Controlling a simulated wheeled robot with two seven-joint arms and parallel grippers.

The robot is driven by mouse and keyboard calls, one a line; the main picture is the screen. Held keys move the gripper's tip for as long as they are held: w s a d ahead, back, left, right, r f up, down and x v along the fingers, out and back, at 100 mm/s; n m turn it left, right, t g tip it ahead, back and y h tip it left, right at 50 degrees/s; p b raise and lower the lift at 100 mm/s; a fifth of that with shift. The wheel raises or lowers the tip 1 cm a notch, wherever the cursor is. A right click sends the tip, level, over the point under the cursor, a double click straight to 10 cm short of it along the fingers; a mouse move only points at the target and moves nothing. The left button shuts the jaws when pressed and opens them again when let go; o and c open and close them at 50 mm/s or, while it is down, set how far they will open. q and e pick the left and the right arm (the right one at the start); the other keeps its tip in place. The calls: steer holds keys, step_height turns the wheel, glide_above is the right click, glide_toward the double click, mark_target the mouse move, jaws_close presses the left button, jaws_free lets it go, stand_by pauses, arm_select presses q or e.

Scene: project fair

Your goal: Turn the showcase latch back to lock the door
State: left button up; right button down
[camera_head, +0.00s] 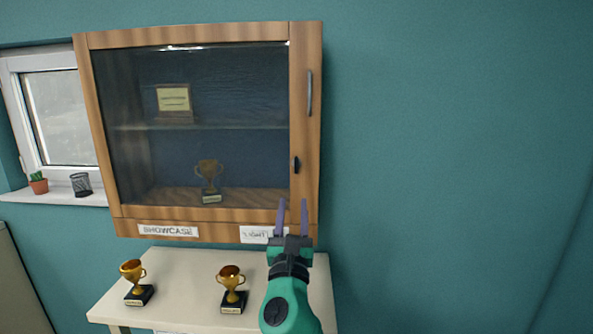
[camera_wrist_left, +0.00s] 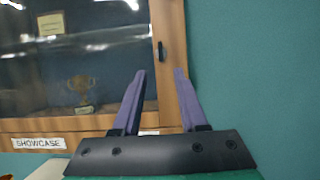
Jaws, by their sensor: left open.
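The wooden showcase (camera_head: 306,130) hangs on the teal wall, its glass door closed against the frame as far as I can see. The small dark latch (camera_head: 296,165) sits on the right door stile, below the long grey handle (camera_head: 309,93). The latch stands upright in the left wrist view (camera_wrist_left: 161,50). My left gripper (camera_head: 292,204) is open and empty, just below the latch and apart from it. In the left wrist view its two purple fingers (camera_wrist_left: 160,74) point up towards the latch. My right gripper is not in view.
A gold trophy (camera_head: 209,175) and a plaque (camera_head: 174,101) stand inside the showcase. Two trophies (camera_head: 135,280) (camera_head: 231,287) stand on the white table (camera_head: 185,268) below. A windowsill (camera_head: 50,195) with a plant and mesh cup is at left. The wall at right is clear.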

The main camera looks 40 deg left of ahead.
mark_target(296, 166)
arm_select(q)
steer(key=p+x, duration=0.3)
steer(key=x, duration=1)
steer(key=shift+w+a, duration=0.5)
steer(key=shift+w, duration=0.1)
steer(key=shift+s+r, duration=0.1)
jaws_close()
